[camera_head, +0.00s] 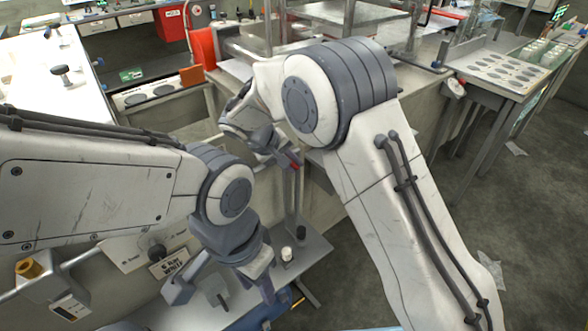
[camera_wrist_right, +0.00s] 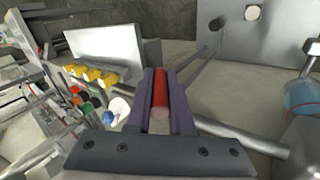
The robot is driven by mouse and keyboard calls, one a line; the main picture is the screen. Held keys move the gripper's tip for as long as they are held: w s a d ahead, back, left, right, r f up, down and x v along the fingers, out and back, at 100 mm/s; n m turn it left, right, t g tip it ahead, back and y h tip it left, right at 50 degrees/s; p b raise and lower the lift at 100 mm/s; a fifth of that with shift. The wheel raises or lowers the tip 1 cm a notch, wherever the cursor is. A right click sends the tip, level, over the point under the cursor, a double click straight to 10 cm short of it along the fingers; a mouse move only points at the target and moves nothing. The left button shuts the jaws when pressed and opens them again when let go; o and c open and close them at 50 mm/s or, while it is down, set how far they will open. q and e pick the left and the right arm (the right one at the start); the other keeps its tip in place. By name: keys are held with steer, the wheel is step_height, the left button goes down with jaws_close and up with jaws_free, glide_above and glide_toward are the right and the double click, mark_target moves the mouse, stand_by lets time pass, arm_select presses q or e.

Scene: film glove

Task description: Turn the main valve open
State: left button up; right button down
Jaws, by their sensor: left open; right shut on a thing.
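A red bar (camera_wrist_right: 160,88), seemingly the valve's handle, lies between the fingers of my right gripper (camera_wrist_right: 162,85) in the right wrist view. The fingers are shut on it. In the head view, my right gripper (camera_head: 287,155) is beyond my bent right arm, and a bit of red shows at its fingers. The arm hides much around it. I cannot see how far the handle is turned. My left gripper (camera_head: 222,292) is open and empty at the lower middle, apart from the red bar.
A small labelled sign (camera_head: 168,264) is behind my left gripper. A small white-capped jar (camera_head: 287,254) stands on the low shelf. Several yellow pieces (camera_wrist_right: 97,77) and a metal pipe (camera_wrist_right: 245,139) are near my right gripper. Open floor (camera_head: 530,200) lies at right.

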steer(key=shift+w+r, duration=0.1)
stand_by(0.3)
steer(key=c, duration=0.8)
jaws_free()
steer(key=v, duration=1)
steer(key=shift+a+r+b, duration=0.1)
steer(key=shift+a+b, duration=0.1)
steer(key=shift+b, duration=0.2)
